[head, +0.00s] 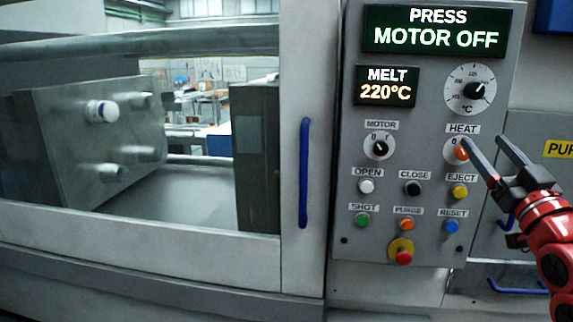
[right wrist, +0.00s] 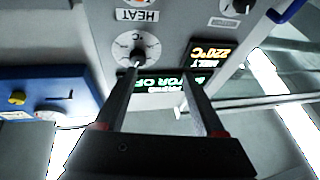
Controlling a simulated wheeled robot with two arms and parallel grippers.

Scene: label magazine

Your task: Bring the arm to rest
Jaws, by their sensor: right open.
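My right gripper (head: 486,142) is open and empty, in front of the right side of the grey control panel (head: 345,140). In the head view one fingertip overlaps the right edge of the HEAT switch (head: 453,147), which has an orange part; I cannot tell whether they touch. In the right wrist view the fingers (right wrist: 163,72) stand apart, and the picture is upside down. One fingertip overlaps the temperature dial (right wrist: 122,45) there. My red right arm (head: 555,240) comes in from the lower right. My left gripper is not in view.
The display (head: 437,29) reads PRESS MOTOR OFF, and the MELT display (head: 387,87) reads 220°C. Several buttons sit below, with a red emergency button (head: 403,257). A blue door handle (head: 304,172) is left of the panel. A blue handle (head: 518,290) lies below my arm.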

